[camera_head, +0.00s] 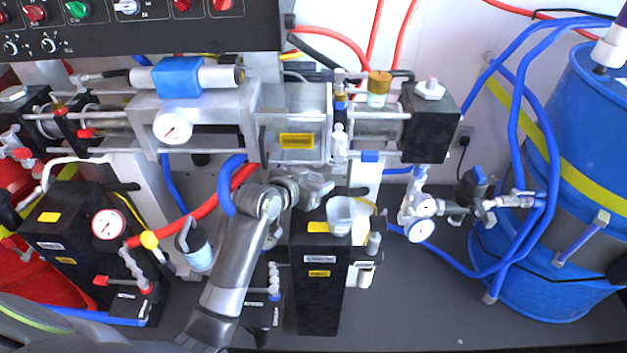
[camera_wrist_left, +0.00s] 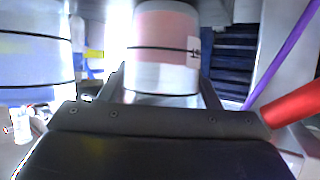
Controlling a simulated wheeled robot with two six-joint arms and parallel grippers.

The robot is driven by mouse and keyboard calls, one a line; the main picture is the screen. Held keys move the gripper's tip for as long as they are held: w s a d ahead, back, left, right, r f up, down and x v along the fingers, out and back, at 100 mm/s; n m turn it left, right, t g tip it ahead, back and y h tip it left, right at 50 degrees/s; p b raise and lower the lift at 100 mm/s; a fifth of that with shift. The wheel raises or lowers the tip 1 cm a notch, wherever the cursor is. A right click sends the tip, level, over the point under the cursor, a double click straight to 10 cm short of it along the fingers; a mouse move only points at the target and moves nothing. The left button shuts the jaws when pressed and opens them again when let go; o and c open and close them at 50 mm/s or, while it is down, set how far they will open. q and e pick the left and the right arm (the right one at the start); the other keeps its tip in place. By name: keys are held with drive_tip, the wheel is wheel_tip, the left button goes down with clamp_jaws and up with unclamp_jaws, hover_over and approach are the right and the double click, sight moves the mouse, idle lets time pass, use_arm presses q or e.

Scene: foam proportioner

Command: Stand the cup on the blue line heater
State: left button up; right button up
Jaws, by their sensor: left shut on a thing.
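The cup (camera_head: 347,213), pale and translucent, is upright at the top of the middle black box, which I take as the blue line heater (camera_head: 320,290); it has yellow and white labels and a blue valve at its left foot. My left gripper (camera_head: 345,200) reaches in from the left and is shut on the cup. In the left wrist view, a pale cylindrical shape (camera_wrist_left: 163,78) shows between the fingers. I cannot tell whether the cup's base touches the heater, as the gripper and cup hide the contact. My right gripper is in neither view.
Another black box (camera_head: 70,240) with red handles and a gauge stands left. The metal pump assembly (camera_head: 220,108) spans behind the gripper. White-bodied gauges (camera_head: 421,208) stand right, before a blue drum (camera_head: 560,200) with hoses. Grey floor (camera_head: 420,300) is free at front right.

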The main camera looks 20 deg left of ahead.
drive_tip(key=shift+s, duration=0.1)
use_arm(q)
drive_tip(key=o, duration=1)
drive_tip(key=shift+f, duration=0.1)
drive_tip(key=shift+c, duration=0.2)
drive_tip(key=shift+o, duration=0.7)
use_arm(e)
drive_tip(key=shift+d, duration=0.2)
use_arm(q)
drive_tip(key=shift+s+a+r, duration=0.15)
drive_tip(key=shift+s+r, duration=0.15)
drive_tip(key=shift+s, duration=0.1)
drive_tip(key=p+v, duration=0.1)
drive_tip(key=v, duration=1)
drive_tip(key=shift+p, duration=0.35)
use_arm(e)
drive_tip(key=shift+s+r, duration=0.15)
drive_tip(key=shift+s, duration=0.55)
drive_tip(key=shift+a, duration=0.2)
